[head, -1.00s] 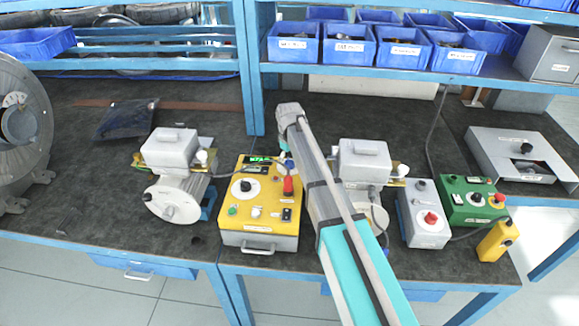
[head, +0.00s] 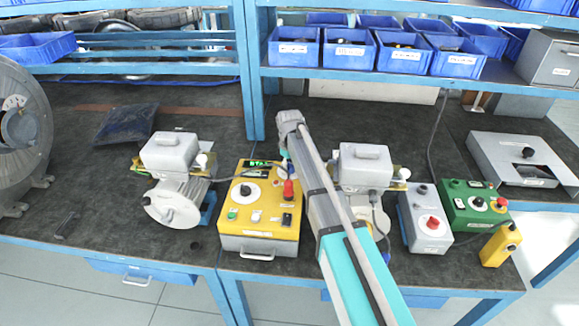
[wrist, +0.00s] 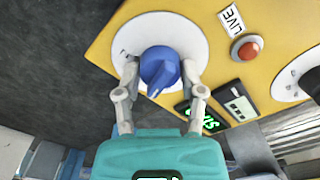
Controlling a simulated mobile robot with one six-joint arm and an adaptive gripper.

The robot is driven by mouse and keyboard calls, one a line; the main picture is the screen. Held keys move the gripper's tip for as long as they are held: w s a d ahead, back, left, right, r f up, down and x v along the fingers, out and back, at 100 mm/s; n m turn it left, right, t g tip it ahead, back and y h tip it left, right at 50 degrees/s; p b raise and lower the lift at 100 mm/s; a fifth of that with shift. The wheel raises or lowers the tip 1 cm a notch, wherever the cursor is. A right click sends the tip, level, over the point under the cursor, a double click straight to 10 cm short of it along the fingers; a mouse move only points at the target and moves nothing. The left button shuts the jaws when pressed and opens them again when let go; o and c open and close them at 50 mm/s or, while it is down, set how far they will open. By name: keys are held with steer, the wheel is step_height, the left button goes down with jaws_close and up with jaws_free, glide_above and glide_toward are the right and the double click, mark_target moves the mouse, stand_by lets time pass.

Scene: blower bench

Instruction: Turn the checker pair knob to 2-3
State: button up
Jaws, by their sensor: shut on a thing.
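The yellow checker box (head: 262,222) stands at the front of the bench in the head view. In the wrist view its yellow panel (wrist: 215,25) fills the upper right. The blue knob (wrist: 160,68) sits on a white round dial (wrist: 190,28). Its pale pointer mark faces the lower side of the picture, slightly left. My gripper (wrist: 160,72) is shut on the blue knob, with one finger on each side. The dial's position labels are mostly hidden or too small to read.
Motor units flank the box. A grey box (head: 427,225) and a green box (head: 475,205) stand to the right.

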steer(key=shift+c, duration=1.1)
steer(key=shift+m, duration=0.4)
steer(key=m, duration=0.3)
steer(key=shift+s+m, duration=0.1)
steer(key=shift+m, duration=1.9)
steer(key=o, duration=1.1)
steer(key=shift+a, duration=0.1)
steer(key=shift+o, duration=0.2)
